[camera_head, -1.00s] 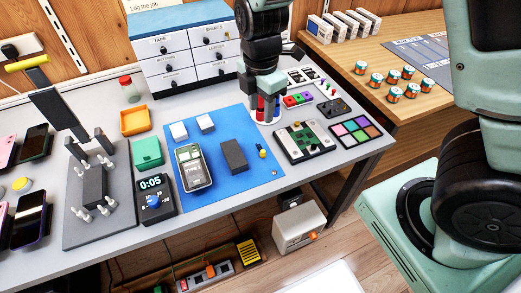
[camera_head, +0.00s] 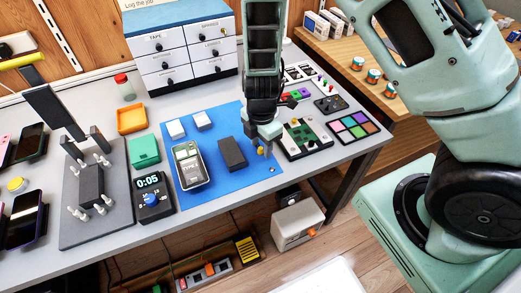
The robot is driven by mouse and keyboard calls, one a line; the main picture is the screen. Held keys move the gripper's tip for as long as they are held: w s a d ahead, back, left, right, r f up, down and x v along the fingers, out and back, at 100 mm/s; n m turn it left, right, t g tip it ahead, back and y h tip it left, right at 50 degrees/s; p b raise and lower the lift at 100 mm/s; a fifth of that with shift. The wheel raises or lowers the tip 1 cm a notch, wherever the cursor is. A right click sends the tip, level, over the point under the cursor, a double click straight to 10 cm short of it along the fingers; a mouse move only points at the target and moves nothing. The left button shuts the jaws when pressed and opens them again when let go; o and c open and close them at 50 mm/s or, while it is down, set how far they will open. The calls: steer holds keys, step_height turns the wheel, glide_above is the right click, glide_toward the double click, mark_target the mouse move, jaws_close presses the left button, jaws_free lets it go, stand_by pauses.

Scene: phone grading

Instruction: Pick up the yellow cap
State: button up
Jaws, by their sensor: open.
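The yellow cap (camera_head: 261,152) is a very small yellow piece with a dark part, near the right edge of the blue mat (camera_head: 222,195). My gripper (camera_head: 264,142) points down over that edge of the mat, with its fingertips close to the cap and partly covering it. The gripper is open. I cannot tell from this view whether the cap lies between the fingers or just in front of them.
A dark grey block (camera_head: 232,153) lies just left of the cap, and an opened phone (camera_head: 188,164) is beyond it. A green circuit board (camera_head: 305,138) lies close on the right. A small round metal piece (camera_head: 271,170) sits on the mat's front right corner. Drawers (camera_head: 185,50) stand behind.

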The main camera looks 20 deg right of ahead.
steer(key=shift+f, duration=0.2)
jaws_close()
